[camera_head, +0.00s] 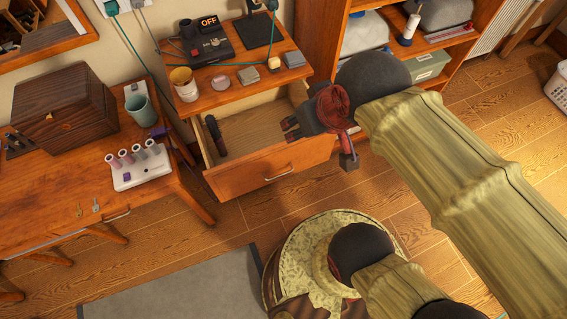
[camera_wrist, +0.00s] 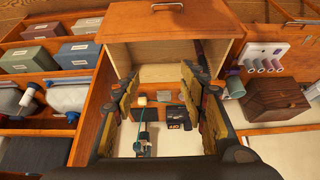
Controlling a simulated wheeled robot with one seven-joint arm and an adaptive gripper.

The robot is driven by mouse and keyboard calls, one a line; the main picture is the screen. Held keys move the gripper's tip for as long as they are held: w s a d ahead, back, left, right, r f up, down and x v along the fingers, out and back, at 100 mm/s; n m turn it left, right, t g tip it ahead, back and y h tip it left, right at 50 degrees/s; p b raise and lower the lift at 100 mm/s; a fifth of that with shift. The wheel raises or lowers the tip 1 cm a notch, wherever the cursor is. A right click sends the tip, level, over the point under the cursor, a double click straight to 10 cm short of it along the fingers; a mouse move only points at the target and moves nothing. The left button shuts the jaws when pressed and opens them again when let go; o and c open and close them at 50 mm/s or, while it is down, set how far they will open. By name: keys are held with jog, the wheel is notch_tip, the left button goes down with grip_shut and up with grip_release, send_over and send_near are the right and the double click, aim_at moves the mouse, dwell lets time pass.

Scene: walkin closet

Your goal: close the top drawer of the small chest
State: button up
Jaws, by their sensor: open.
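The small chest (camera_head: 236,92) stands against the wall in the head view, with several items on its wooden top. Its top drawer (camera_head: 242,181) is pulled out, and the pale inside shows. A metal handle is on the drawer front. A dark, slender object (camera_head: 214,134) lies inside at the left. In the wrist view the drawer (camera_wrist: 165,22) is at the top, with its handle at the upper edge. My gripper (camera_head: 290,129) is open and empty, above the right part of the drawer. Its spread fingers also show in the wrist view (camera_wrist: 158,79). Contact with the drawer cannot be told.
A desk (camera_head: 80,185) with a dark wooden box (camera_head: 64,105) and a spool rack (camera_head: 139,166) stands at the left. An open shelf unit (camera_head: 322,30) stands right of the chest. A round patterned piece is below. Bare floor lies before the drawer.

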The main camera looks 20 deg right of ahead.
jog(key=shift+c, duration=1.2)
